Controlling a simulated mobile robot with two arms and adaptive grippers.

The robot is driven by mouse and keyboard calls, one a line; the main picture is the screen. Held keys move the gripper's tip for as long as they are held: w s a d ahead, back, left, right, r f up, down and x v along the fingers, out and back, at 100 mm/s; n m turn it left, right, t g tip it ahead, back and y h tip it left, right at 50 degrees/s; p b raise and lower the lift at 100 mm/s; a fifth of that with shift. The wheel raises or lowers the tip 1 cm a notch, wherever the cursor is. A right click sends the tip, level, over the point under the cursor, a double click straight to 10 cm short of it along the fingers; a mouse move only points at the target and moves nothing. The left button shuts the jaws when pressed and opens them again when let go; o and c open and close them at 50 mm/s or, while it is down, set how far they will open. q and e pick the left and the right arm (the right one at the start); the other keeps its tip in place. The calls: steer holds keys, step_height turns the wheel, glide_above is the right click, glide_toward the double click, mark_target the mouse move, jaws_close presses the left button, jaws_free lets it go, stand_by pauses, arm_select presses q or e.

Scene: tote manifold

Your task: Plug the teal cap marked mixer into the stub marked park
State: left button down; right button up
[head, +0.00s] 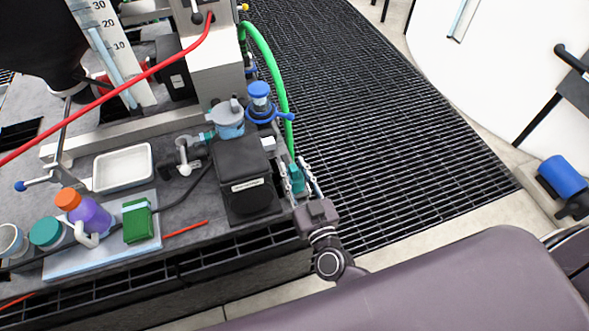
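A teal cap (297,179) sits at the lower end of a green hose (278,85), just off the right edge of the bench. My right gripper (295,170) reaches in from the lower right, with one finger on each side of the cap. The fingers appear shut on it, though the contact is small in the picture. The mixer marking on the cap cannot be read. I cannot pick out a stub marked park; no such label is legible. My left gripper is not in view.
The bench holds a black box (243,165) with a pale label, a blue-handled valve (260,100), a white tray (122,168), a purple bottle (88,212) and a green block (138,222). A red hose (150,72) crosses the upper left. Open floor grating (400,130) lies to the right.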

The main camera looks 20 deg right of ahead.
steer(key=shift+o, duration=0.5)
steer(key=shift+s, duration=0.3)
steer(key=s, duration=1.1)
steer(key=shift+s+d, duration=0.2)
steer(key=s+f+n+g+y, duration=0.1)
steer(key=s+f+n+g, duration=0.2)
steer(key=f, duration=1)
steer(key=s+f+g+y, duration=0.1)
steer(key=s+f+g, duration=0.25)
steer(key=f, duration=0.95)
steer(key=s+d+f+g+h, duration=0.1)
steer(key=s+d+f+g, duration=0.1)
steer(key=s+f, duration=0.4)
steer(key=s+d+f+g, duration=0.3)
steer(key=s+f+g, duration=0.2)
steer(key=s, duration=0.5)
steer(key=s+d+f+m+g+h+p, duration=0.1)
steer(key=s+d+f+g, duration=0.2)
steer(key=s+f, duration=0.4)
steer(key=shift+s+f+h, duration=0.3)
steer(key=shift+s+f, duration=0.05)
steer(key=shift+s, duration=0.3)
